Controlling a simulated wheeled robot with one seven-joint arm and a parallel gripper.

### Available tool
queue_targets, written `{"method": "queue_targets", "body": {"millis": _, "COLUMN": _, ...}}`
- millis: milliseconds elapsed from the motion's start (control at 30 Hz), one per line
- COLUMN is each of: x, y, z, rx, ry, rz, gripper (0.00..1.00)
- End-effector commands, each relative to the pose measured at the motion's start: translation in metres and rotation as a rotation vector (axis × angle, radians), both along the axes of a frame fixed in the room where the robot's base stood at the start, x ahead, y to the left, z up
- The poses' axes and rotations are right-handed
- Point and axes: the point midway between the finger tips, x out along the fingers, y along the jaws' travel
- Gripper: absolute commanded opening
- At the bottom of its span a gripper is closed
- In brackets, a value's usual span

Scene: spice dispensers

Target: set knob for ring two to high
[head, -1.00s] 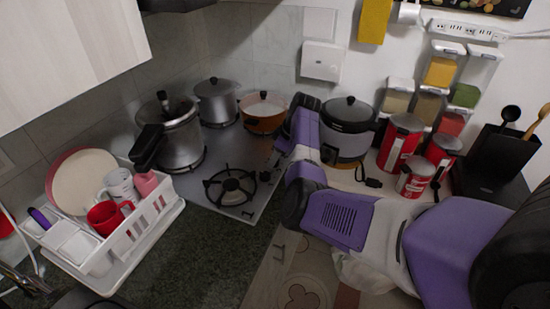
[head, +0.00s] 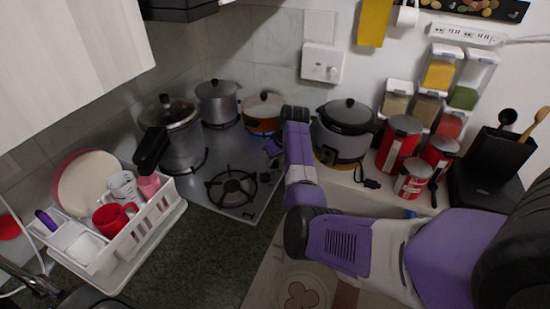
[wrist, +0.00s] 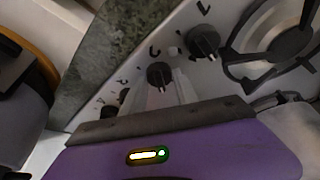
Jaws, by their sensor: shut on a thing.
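The steel stove (head: 222,205) has a row of dark knobs along its right edge, small in the head view. In the wrist view, one knob (wrist: 159,73) stands at the tips of my gripper (wrist: 160,84), whose pale fingers are closed around it. Another knob (wrist: 204,41) is up and to the right, free of the fingers. More dark knobs (wrist: 122,95) lie to the lower left, partly hidden by my gripper. Markings beside the knobs are too small to read. Which ring the held knob serves cannot be told.
A black burner grate (wrist: 275,38) is close to the right-hand knob. Pots stand on the rear and left burners, including an orange pan (head: 262,124). A rice cooker (head: 343,140) and red canisters (head: 400,142) stand right of my arm. A white dish rack (head: 122,240) is at left.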

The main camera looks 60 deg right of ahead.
Motion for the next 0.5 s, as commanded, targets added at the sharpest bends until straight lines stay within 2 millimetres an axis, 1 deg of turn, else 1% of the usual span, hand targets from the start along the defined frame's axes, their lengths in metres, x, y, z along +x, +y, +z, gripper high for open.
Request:
{"method": "queue_targets", "body": {"millis": 200, "x": 0.0008, "y": 0.0014, "z": -0.0001, "rx": -0.001, "ry": 0.001, "rz": -0.156, "gripper": 0.00}}
{"method": "queue_targets", "body": {"millis": 500, "x": 0.0012, "y": 0.0018, "z": -0.0003, "rx": 0.000, "ry": 0.001, "rz": -0.287, "gripper": 0.00}}
